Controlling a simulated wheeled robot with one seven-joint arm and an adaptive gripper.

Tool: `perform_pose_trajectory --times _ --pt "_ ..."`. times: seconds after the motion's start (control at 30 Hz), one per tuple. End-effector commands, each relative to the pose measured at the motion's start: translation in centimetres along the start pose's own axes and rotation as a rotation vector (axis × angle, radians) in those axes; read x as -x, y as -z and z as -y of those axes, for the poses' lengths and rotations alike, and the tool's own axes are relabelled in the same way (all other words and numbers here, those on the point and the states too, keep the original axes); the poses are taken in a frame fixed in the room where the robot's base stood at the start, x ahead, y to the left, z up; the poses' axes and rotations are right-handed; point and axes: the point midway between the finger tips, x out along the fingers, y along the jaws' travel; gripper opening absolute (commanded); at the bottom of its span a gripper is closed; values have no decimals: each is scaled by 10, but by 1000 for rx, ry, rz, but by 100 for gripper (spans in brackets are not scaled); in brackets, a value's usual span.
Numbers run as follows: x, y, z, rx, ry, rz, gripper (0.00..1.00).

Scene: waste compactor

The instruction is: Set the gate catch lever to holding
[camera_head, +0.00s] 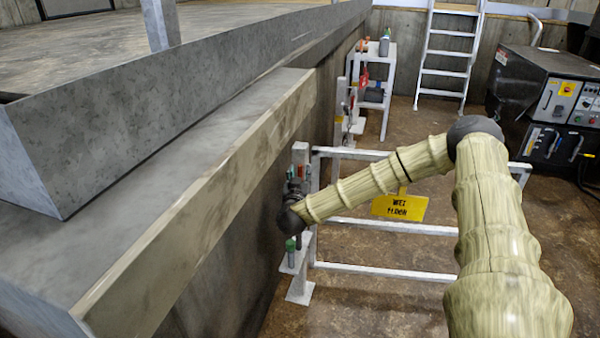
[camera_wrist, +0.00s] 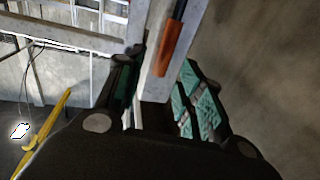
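In the wrist view, a lever with an orange-brown grip (camera_wrist: 175,48) and a dark upper shaft lies along a pale grey post (camera_wrist: 155,78). I take it for the gate catch lever, but no label shows. The grip's lower end is just beyond the gap between the fingertips; I see no clear contact.
A concrete ledge (camera_head: 215,170) runs close on the left. A ladder (camera_head: 447,55) and a black control machine (camera_head: 545,95) stand behind. Brown floor is open beyond the gate.

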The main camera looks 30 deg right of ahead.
Motion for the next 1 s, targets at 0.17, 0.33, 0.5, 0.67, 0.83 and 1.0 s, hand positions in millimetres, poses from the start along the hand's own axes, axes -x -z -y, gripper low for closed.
perform_pose_trajectory --times 0.17,0.33,0.5,0.67,0.83,1.0 --pt "-16 0 0 0 0 0 37" --pt "-21 0 1 0 1 0 37" --pt "-21 0 1 0 1 0 37" --pt "-21 0 1 0 1 0 19" --pt "-21 0 1 0 1 1 0" --pt "-21 0 1 0 2 0 0"
